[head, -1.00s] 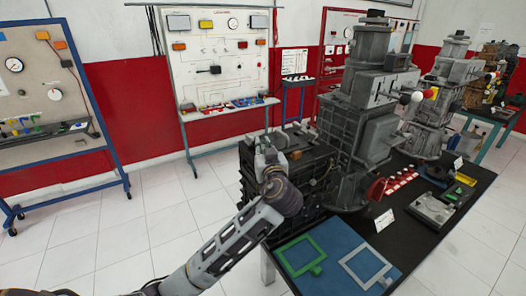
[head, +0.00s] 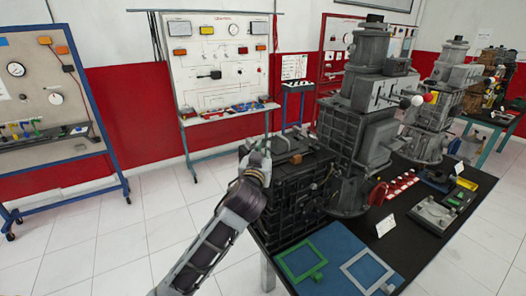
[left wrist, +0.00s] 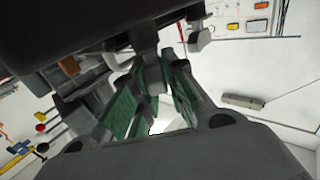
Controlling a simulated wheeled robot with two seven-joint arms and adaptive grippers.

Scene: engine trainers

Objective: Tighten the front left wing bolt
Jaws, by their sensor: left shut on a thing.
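The dark engine block (head: 292,200) stands at the near left end of the black table in the head view. My left gripper (head: 262,150) is at the block's upper left corner, partly hidden by my own wrist. In the left wrist view, the gripper's green-padded fingers (left wrist: 155,95) are closed around a small grey part, which looks like the wing bolt (left wrist: 152,74). Its lower end is hidden between the pads. A similar grey knob (left wrist: 199,39) shows farther right, apart from the fingers. My right gripper is out of view.
A tall grey engine unit (head: 358,130) stands right beside the block. A blue mat (head: 333,250) with a green frame (head: 300,262) and a grey frame lies in front. A white label card (head: 385,222) stands near it. Open tiled floor lies left.

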